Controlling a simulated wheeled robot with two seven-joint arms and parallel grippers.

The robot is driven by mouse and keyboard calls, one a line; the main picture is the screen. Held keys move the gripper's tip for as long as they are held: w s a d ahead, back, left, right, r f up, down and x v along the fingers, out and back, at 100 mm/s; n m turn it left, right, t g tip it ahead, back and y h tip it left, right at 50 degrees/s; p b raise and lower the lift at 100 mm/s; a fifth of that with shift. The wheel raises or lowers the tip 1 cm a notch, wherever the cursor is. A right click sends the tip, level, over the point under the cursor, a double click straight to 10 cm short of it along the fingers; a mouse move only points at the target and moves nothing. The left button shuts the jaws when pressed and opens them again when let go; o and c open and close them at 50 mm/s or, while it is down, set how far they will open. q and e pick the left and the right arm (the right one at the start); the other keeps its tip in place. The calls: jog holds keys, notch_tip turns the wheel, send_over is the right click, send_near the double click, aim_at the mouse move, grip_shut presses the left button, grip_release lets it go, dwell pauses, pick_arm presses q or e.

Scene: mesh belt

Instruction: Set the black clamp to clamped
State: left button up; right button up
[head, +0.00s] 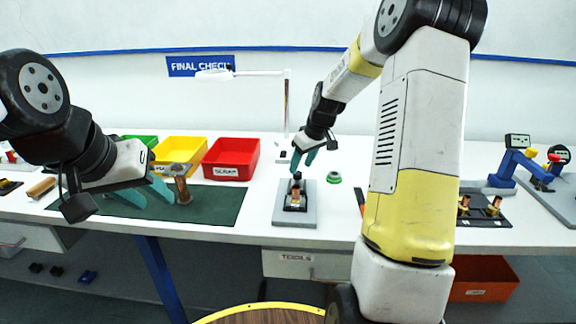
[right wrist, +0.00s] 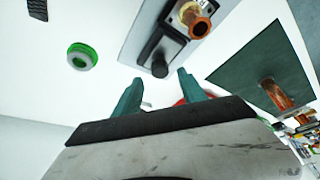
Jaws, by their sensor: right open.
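The black clamp (head: 297,187) sits on a grey base plate (head: 306,219) on the white table, with a brass and copper fitting (right wrist: 199,22) at it. In the right wrist view the clamp's dark handle (right wrist: 161,57) points toward my fingers; I cannot tell whether it is clamped. My right gripper (head: 303,160) is open and empty above and just behind the clamp; its fingers (right wrist: 158,88) are apart with the handle end ahead of the gap. My left gripper (head: 146,194) has its teal fingers apart over the green mat, beside a copper fitting (head: 182,188).
Green, yellow (head: 180,150) and red bins (head: 231,158) stand behind the green mat (head: 216,208). A green and grey round piece (head: 333,178) lies right of the plate. A white lamp post (head: 287,110) rises behind the clamp. Blue fixtures (head: 517,165) stand far right.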

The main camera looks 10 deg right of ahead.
aim_at(298, 173)
jog(key=shift+x, duration=1.75)
jog(key=shift+c, duration=0.2)
grip_shut()
